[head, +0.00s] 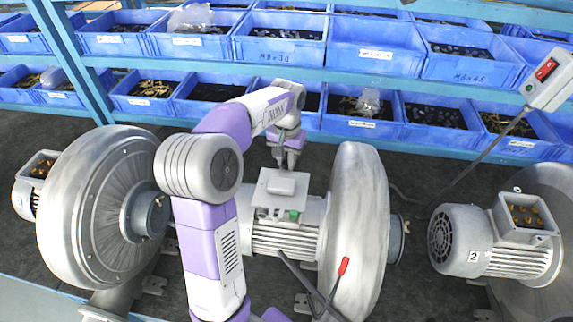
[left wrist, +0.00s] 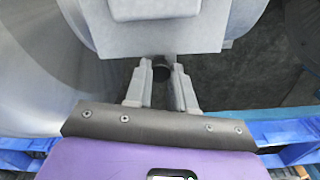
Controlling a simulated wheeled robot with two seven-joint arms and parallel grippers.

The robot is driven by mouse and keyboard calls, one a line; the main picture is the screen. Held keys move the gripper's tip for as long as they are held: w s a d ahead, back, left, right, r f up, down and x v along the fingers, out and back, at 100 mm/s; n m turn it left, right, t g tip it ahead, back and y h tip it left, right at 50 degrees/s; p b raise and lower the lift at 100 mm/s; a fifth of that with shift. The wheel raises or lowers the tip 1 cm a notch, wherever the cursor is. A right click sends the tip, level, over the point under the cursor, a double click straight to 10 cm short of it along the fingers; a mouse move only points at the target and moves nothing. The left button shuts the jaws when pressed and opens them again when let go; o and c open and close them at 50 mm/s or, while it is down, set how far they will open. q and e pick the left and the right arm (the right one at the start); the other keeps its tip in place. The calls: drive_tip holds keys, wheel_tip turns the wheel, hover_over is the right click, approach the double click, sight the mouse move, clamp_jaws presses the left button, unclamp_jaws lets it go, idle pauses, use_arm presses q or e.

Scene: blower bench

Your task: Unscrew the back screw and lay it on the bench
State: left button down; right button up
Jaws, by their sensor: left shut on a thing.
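The middle blower (head: 358,225) has a motor with a grey terminal box (head: 270,205) on top, closed by a lid with a raised block. My left gripper (head: 287,163) points down at the back edge of this box. In the left wrist view my left gripper (left wrist: 160,78) is shut on a small dark round piece, the back screw (left wrist: 160,73), close against the box edge (left wrist: 160,40). I cannot tell whether the screw is still in its thread. In the head view the fingers hide the screw. My right gripper is not in view.
Another blower (head: 100,215) stands at the left, and a motor (head: 490,240) with an open terminal box at the right. Blue bins (head: 375,50) fill the racks behind. Dark bench surface (head: 425,180) shows behind the blowers.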

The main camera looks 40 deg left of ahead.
use_arm(q)
drive_tip(key=n, duration=1.2)
drive_tip(key=shift+n, duration=0.3)
drive_tip(key=n, duration=0.9)
drive_tip(key=c, duration=1.2)
unclamp_jaws()
drive_tip(key=shift+c, duration=0.2)
